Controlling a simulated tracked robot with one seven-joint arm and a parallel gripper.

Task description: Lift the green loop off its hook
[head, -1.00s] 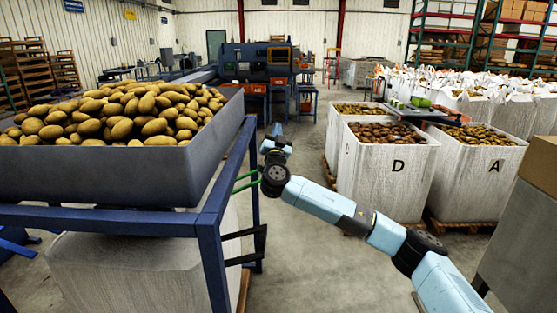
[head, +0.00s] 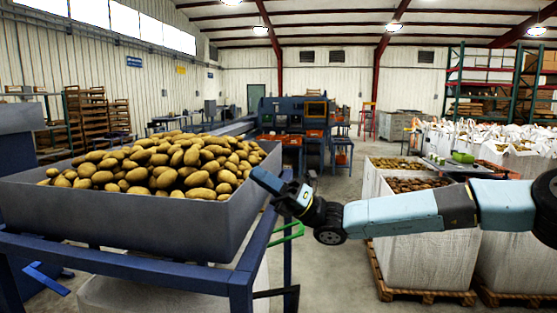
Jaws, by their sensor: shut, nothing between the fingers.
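The green loop (head: 290,232) shows as a thin green band at the right side of the blue frame (head: 240,285), by its corner post. Its hook cannot be made out. My gripper (head: 262,178) is at the right end of the potato tray, above the loop and apart from it. The gripper is shut and empty, and points up and to the left. My wrist is just above the loop, and my forearm runs off to the right.
A grey tray (head: 120,215) heaped with potatoes (head: 170,165) sits on the blue frame, close to my gripper. A dark bar (head: 272,293) juts from the frame below the loop. White potato bags (head: 425,262) stand on pallets behind my arm. Concrete floor is open between.

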